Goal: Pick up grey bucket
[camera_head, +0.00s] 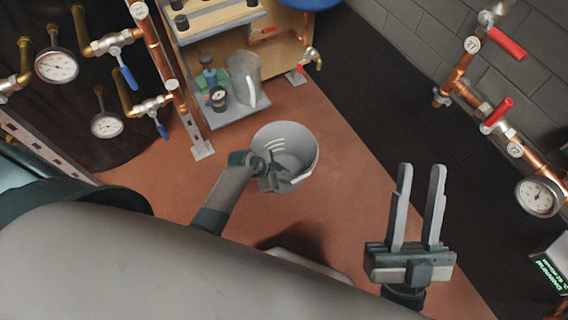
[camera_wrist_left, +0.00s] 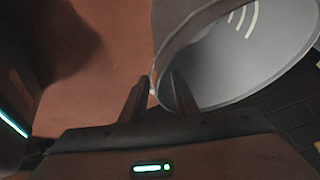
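The grey bucket (camera_head: 304,148) stands on the reddish floor near the middle of the head view, its open top facing me. It fills the upper right of the left wrist view (camera_wrist_left: 275,50), with pale curved marks on its inner wall. My left gripper (camera_head: 270,172) is at the bucket's near left rim. In the left wrist view the left gripper's (camera_wrist_left: 158,85) fingers are apart and straddle the rim, one outside and one inside the bucket. Any contact is unclear. My right gripper (camera_head: 420,185) is open and empty, pointing up in the picture, well right of the bucket.
A wooden-panelled stand (camera_head: 280,45) with a low shelf holding a grey jug (camera_head: 243,75) and small items is just behind the bucket. Copper pipes with gauges (camera_head: 57,67) are at left. More pipes with red valves (camera_head: 505,43) line the right wall. Floor right of the bucket is clear.

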